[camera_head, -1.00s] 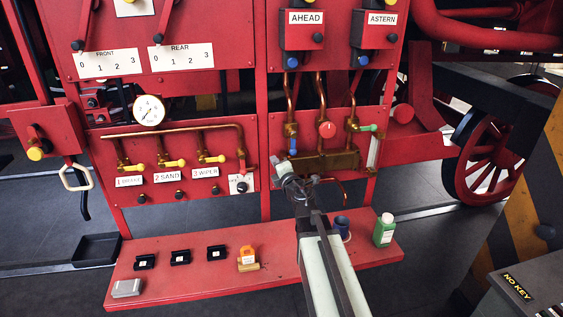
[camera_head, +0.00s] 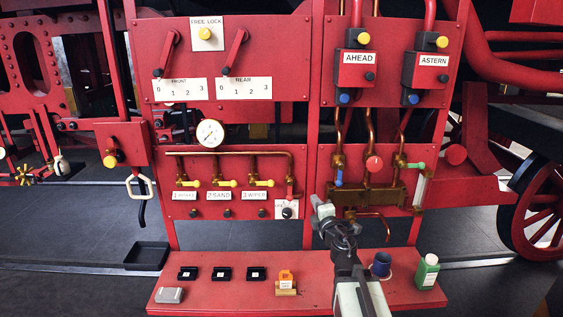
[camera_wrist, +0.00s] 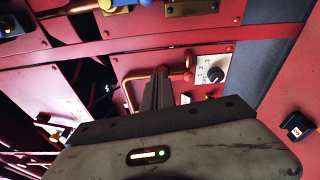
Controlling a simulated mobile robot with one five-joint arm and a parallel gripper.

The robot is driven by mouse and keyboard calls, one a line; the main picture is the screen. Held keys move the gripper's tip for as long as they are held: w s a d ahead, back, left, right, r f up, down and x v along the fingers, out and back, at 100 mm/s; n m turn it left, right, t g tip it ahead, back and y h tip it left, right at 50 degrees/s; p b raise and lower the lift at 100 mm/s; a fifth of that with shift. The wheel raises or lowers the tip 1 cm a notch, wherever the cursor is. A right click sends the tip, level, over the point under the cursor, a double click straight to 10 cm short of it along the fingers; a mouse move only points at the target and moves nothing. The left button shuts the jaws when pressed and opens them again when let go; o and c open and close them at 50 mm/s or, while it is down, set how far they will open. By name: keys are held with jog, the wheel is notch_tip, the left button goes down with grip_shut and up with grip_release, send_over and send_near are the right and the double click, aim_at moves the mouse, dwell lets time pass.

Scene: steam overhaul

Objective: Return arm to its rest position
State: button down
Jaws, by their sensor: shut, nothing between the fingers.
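My arm (camera_head: 357,285) reaches up from the bottom edge of the head view, in front of the red panel. My gripper (camera_head: 320,205) is at its upper end, just right of the small dial knob (camera_head: 287,212) and left of the brass valve block (camera_head: 368,196). In the wrist view my gripper's fingers (camera_wrist: 161,75) are together, with nothing held. The dial knob (camera_wrist: 215,75) with its numbered plate shows just right of the fingers. Whether the fingertips touch the panel or pipe behind them cannot be told.
A red shelf (camera_head: 228,290) below the panel carries black blocks, an orange-and-tan item (camera_head: 286,283), a dark blue cup (camera_head: 381,265) and a green bottle (camera_head: 427,272). Dark floor is open at left.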

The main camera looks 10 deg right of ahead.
jog(key=s+d+f+m+g+h, duration=0.3)
jog(key=s+f+m+g, duration=0.1)
jog(key=f+m, duration=0.4)
jog(key=s+d+f+m+g+h, duration=0.3)
jog(key=f+m+g+h, duration=0.1)
jog(key=f+m, duration=0.4)
jog(key=s+a+f+m+g+y, duration=0.2)
jog(key=s+a+f+g, duration=0.2)
jog(key=s, duration=0.4)
jog(key=s+a+f+m+g+y, duration=0.2)
jog(key=s+a+g, duration=0.4)
jog(key=s, duration=0.3)
notch_tip(320, 180, down, 2)
jog(key=shift+f+m+y, duration=0.1)
jog(key=shift+m+y, duration=0.2)
jog(key=shift+y, duration=0.4)
